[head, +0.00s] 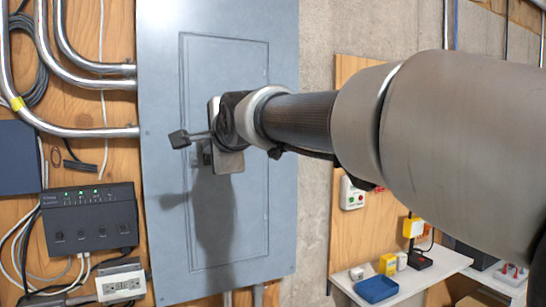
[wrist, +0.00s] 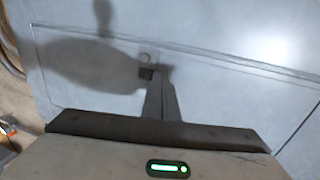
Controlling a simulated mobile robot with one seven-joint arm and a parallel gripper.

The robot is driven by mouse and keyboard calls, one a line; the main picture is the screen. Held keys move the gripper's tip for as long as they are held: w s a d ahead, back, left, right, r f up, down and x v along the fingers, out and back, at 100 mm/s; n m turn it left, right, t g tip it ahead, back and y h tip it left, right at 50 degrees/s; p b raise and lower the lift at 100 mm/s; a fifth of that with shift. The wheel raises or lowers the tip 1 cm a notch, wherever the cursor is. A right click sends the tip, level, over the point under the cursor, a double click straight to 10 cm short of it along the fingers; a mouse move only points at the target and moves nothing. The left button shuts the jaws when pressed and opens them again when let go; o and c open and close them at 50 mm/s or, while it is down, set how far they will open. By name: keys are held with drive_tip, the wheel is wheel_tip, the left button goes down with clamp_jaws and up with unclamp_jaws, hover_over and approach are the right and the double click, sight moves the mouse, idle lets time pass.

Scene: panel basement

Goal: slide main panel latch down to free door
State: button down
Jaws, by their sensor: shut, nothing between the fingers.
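The grey main panel (head: 280,90) hangs on the wall, and its door (head: 225,60) lies flush in its frame. The latch (wrist: 146,72) is a small dark piece on a pale plate, just inside a long door edge in the wrist view. In the head view my arm and hand mostly hide it. My gripper (wrist: 160,77) is shut and empty. Its fingers point at the panel, and the tip overlaps the right side of the latch in the wrist view. I cannot tell whether it touches. The arm's shadow falls across the door.
Metal conduits (head: 85,132) run into the panel's left side. A black control box (head: 90,218) and an outlet (head: 122,285) are mounted at lower left. At lower right a white shelf (head: 410,285) holds a blue tray (head: 376,289) and small yellow items.

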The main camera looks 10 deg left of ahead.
drive_tip(key=shift+f+b, duration=0.75)
idle(0.7)
drive_tip(key=shift+r, duration=0.25)
idle(0.3)
drive_tip(key=shift+s+d+f+b, duration=0.15)
drive_tip(key=shift+s+d+b, duration=0.4)
drive_tip(key=shift+s+b, duration=0.4)
drive_tip(key=s+d+b, duration=0.1)
drive_tip(key=s+b, duration=0.1)
drive_tip(key=s+d+b, duration=0.1)
drive_tip(key=s, duration=0.1)
drive_tip(key=shift+d, duration=0.3)
